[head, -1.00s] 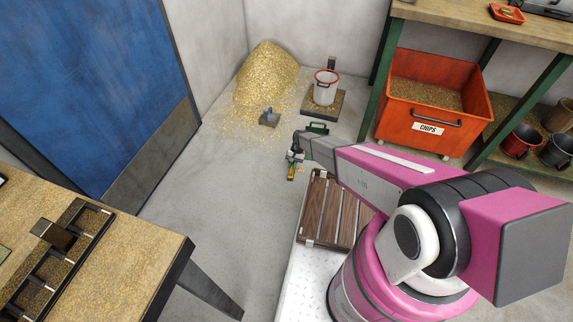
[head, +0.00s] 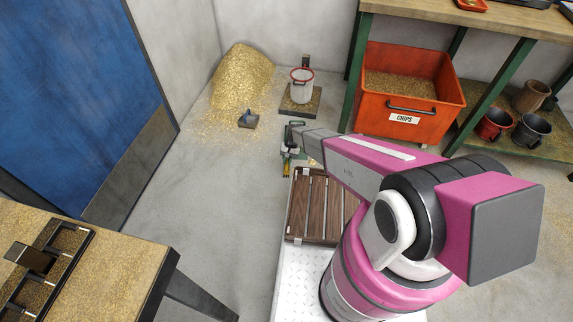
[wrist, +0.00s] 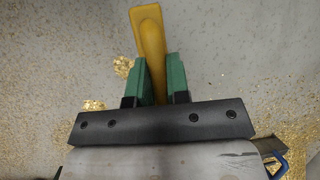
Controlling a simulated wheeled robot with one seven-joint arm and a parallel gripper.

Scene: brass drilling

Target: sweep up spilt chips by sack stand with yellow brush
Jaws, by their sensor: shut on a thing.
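In the wrist view my gripper (wrist: 156,85) has its green fingers shut on the yellow brush (wrist: 148,28), whose handle stands up between them. In the head view my gripper (head: 289,160) hangs over the floor at the front of my base, with a bit of the yellow brush (head: 286,172) showing below it. Golden chips (head: 240,75) lie heaped in the corner and scatter over the floor around the heap. The sack stand (head: 302,108), a low base with a white red-rimmed bucket-like sack (head: 301,88), is right of the heap.
A small grey-blue scoop or dustpan (head: 248,121) lies in front of the heap. An orange chips bin (head: 415,100) stands under the bench (head: 470,22) at right. A blue door (head: 85,80) is at left. The floor (head: 190,195) in the middle is clear.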

